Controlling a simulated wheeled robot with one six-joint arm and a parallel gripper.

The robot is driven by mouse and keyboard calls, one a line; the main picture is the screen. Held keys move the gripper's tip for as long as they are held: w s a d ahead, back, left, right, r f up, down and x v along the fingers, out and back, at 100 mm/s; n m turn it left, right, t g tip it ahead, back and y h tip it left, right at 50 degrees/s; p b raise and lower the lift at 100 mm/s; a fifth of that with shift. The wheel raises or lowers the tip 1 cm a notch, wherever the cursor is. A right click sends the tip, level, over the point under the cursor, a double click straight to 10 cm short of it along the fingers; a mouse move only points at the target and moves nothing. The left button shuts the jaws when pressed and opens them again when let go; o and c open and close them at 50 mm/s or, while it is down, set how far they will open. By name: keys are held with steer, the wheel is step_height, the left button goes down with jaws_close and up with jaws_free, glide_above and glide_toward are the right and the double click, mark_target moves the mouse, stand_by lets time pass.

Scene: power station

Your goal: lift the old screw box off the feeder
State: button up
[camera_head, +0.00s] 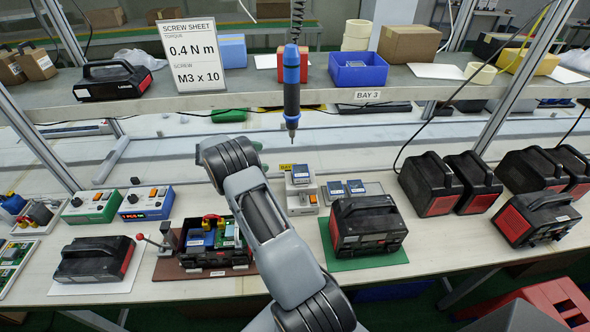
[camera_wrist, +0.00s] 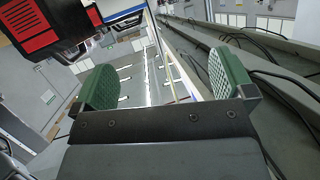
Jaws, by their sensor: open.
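The feeder (camera_head: 303,204) is a small pale unit on the bench, just right of my arm. A small box with a blue-grey top, the old screw box (camera_head: 300,172), sits on it; its label is too small to read. Two similar blue-topped boxes, one on the left (camera_head: 335,189) and one on the right (camera_head: 356,187), stand on a grey tray beside the feeder. My gripper (camera_wrist: 165,82) is open and empty, its green pads wide apart in the wrist view. In the head view my arm's end is left of the feeder, and the fingers are mostly hidden.
A blue screwdriver (camera_head: 291,85) hangs above the feeder. A black-red unit on a green mat (camera_head: 367,259) stands at front right. An opened unit (camera_head: 213,243) with a red-knobbed clamp stands at left. A shelf (camera_head: 250,93) with a blue bin (camera_head: 358,72) crosses behind.

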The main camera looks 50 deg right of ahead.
mark_target(298, 170)
steer(key=shift+s+d+f+m+g+y+p, duration=0.25)
steer(key=shift+s+d+f+g+p, duration=0.35)
steer(key=shift+s+d+f, duration=0.8)
steer(key=shift+s+d+f+m+g+y+p, duration=0.15)
steer(key=shift+s+d+f+g+y+p, duration=0.2)
steer(key=shift+s+d+f+p, duration=1.05)
steer(key=shift+s+d+f+m+g+y+p, duration=0.2)
steer(key=shift+s+d+f+g, duration=0.35)
steer(key=shift+s+d, duration=1.6)
steer(key=shift+s+a, duration=0.2)
steer(key=shift+a, duration=0.1)
steer(key=c, duration=1)
